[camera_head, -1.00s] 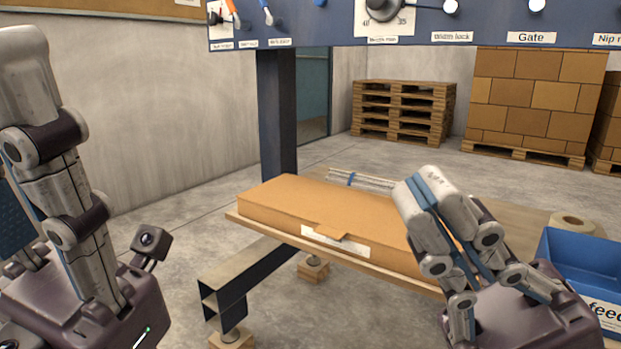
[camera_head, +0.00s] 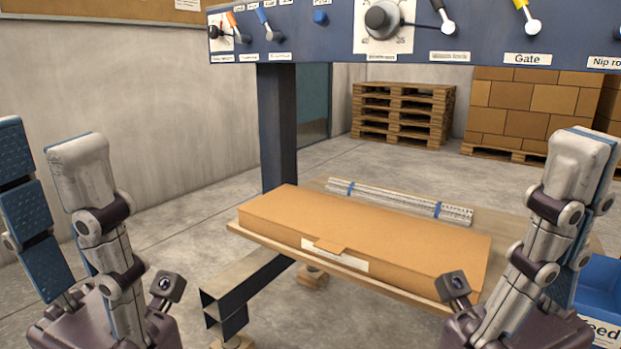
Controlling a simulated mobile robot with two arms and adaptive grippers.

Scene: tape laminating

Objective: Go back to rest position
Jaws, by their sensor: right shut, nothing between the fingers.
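My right gripper (camera_head: 583,155) points upward at the right side of the head view. My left gripper (camera_head: 42,155) points upward at the far left. Its fingers are spread, one showing a blue ribbed pad, and nothing is between them. A closed flat cardboard box (camera_head: 365,232) with a white label lies on the wooden table (camera_head: 510,222).
A blue control panel (camera_head: 330,50) with knobs and levers spans the top, on a dark post (camera_head: 279,130). A bundle with blue bands (camera_head: 400,199) lies behind the box. A blue bin (camera_head: 600,285) stands at right. Pallets (camera_head: 403,112) and stacked cartons (camera_head: 535,105) are at the back.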

